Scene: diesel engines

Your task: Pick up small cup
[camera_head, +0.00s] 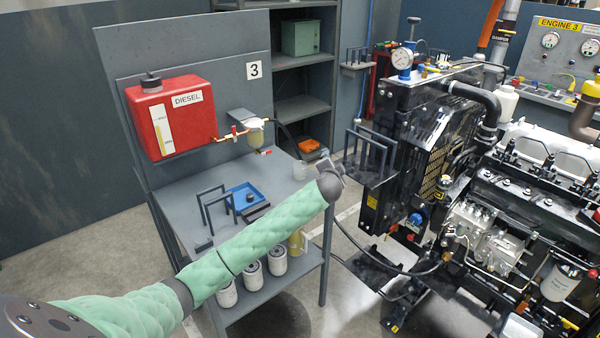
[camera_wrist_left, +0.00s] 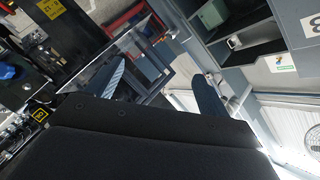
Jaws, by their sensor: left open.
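A small pale, translucent cup (camera_head: 300,170) appears to stand near the back right corner of the grey worktable (camera_head: 190,190) in the head view. My left arm reaches across the table from the lower left. My left gripper (camera_head: 326,158) is at its end, just to the right of the cup, partly hidden by my own wrist. In the left wrist view my left gripper (camera_wrist_left: 157,82) is open, its two fingers wide apart. I cannot make out the cup there. My right gripper is not in view.
A red diesel tank (camera_head: 180,114) hangs on the panel behind the table. A blue tray (camera_head: 245,196) and dark metal frames sit on the tabletop. White filters (camera_head: 253,275) stand on the lower shelf. A large engine (camera_head: 430,160) fills the right side.

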